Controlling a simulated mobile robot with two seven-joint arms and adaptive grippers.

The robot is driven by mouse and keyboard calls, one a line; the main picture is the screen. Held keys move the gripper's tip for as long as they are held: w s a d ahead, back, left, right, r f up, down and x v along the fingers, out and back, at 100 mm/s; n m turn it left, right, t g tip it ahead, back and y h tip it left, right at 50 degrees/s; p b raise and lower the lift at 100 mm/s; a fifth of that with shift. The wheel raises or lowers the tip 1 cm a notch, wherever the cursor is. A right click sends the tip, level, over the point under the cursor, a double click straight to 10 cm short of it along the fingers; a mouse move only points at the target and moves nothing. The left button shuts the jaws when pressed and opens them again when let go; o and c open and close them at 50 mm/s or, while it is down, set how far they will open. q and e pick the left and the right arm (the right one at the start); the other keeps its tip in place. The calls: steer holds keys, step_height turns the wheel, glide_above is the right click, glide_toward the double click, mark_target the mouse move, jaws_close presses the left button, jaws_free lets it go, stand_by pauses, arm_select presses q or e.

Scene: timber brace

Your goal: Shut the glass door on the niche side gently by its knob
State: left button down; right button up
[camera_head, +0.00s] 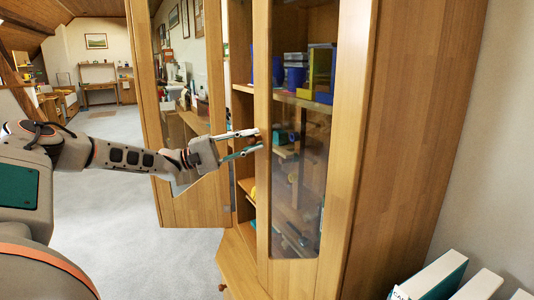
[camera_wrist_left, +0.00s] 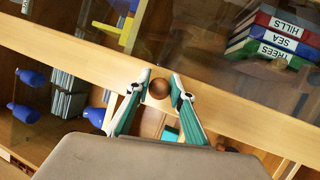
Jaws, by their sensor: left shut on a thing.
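A wooden cabinet (camera_head: 405,130) has two glass doors. The left glass door (camera_head: 208,150) stands wide open. The right glass door (camera_head: 263,205) covers the shelves behind its pane, with a gap along its left edge; I cannot tell how far it stands ajar. My left gripper (camera_head: 256,141) reaches across to the left stile of the right door. In the left wrist view, a round brown knob (camera_wrist_left: 159,88) sits between the fingertips of the left gripper (camera_wrist_left: 161,84), which are shut on it. My right gripper is not in view.
Shelves behind the glass hold blue and yellow things and a stack of labelled books (camera_wrist_left: 275,38). White binders (camera_head: 437,277) stand at the lower right by the wall. Grey carpet (camera_head: 110,205) lies open at left.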

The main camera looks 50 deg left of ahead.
arm_select(q)
steer(key=shift+w+a+r, duration=0.2)
steer(key=shift+a+r, duration=0.15)
steer(key=shift+r, duration=0.2)
steer(key=c, duration=1.8)
jaws_free()
steer(key=shift+o, duration=0.2)
steer(key=shift+w+d+f, duration=0.1)
steer(key=shift+w+f, duration=0.2)
steer(key=shift+w, duration=0.1)
steer(key=v, duration=1.2)
steer(key=shift+f+h, duration=0.25)
steer(key=shift+h, duration=0.05)
steer(key=shift+w, duration=0.1)
